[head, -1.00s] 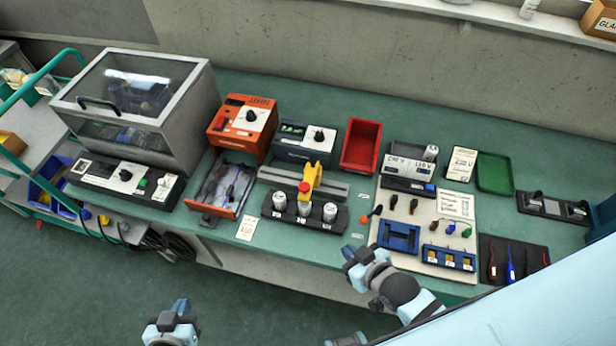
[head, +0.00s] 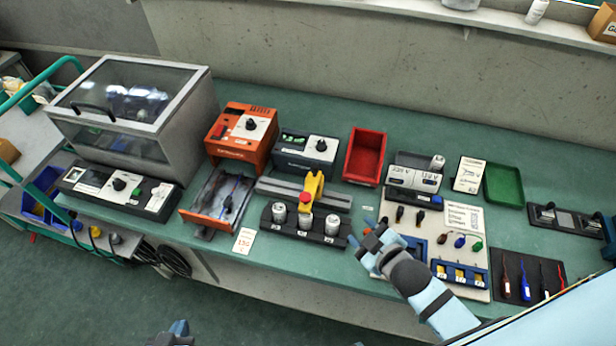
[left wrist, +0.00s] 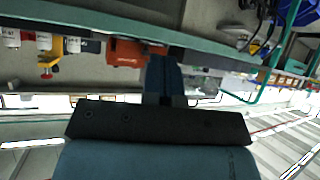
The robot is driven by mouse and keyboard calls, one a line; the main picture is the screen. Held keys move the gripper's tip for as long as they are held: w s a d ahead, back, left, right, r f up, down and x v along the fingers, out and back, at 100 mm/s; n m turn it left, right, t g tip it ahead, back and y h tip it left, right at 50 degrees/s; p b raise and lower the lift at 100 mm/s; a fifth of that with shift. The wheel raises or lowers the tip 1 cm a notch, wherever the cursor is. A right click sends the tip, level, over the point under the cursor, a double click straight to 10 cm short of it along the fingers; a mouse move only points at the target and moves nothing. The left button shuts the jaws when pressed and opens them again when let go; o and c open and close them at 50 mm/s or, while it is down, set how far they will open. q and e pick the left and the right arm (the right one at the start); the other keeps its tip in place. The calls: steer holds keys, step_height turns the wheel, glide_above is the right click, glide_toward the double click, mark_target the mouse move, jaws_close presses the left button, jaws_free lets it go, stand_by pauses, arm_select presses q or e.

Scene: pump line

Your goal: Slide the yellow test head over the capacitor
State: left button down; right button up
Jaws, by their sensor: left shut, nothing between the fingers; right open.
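The yellow test head (head: 314,187), with a red knob, stands on a grey rail (head: 336,199) just behind a black holder (head: 268,224). Three silver capacitors (head: 305,219) stand upright in that holder, the middle one nearest the test head. The test head (left wrist: 52,55) also shows upside down in the left wrist view. My right gripper (head: 362,232) is open and empty, right of the holder and apart from it. My left gripper (head: 179,328) is shut and empty at the bottom edge, well short of the bench; its shut fingers (left wrist: 165,80) show in the left wrist view.
An orange unit (head: 240,135) with an open drawer stands left of the rail. A red bin (head: 365,157) is behind it to the right. A blue tray and tools on a pale board (head: 463,218) lie right of my right gripper. Floor is open in front.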

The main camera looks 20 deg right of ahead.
steer(key=w+d+r+n+t+y+b, duration=0.2)
steer(key=w+d+r+n+t+b, duration=0.15)
steer(key=w+n, duration=0.45)
steer(key=n+g+y+b, duration=0.4)
steer(key=n+g+y, duration=0.5)
steer(key=n, duration=2.2)
glide_toward(312, 165)
steer(key=w+a+f, duration=0.1)
steer(key=a, duration=0.1)
steer(key=w+a+t+y+p, duration=0.1)
steer(key=w+a, duration=0.1)
steer(key=a, duration=0.1)
steer(key=w+a+f+t+y+p, duration=0.1)
steer(key=w+a, duration=0.1)
steer(key=a, duration=0.1)
steer(key=shift+a+f+t, duration=0.15)
steer(key=shift+f+t, duration=0.1)
steer(key=shift+f, duration=0.1)
steer(key=shift+w+a, duration=0.3)
steer(key=shift+a, duration=0.2)
steer(key=shift+d+f, duration=0.1)
jaws_close()
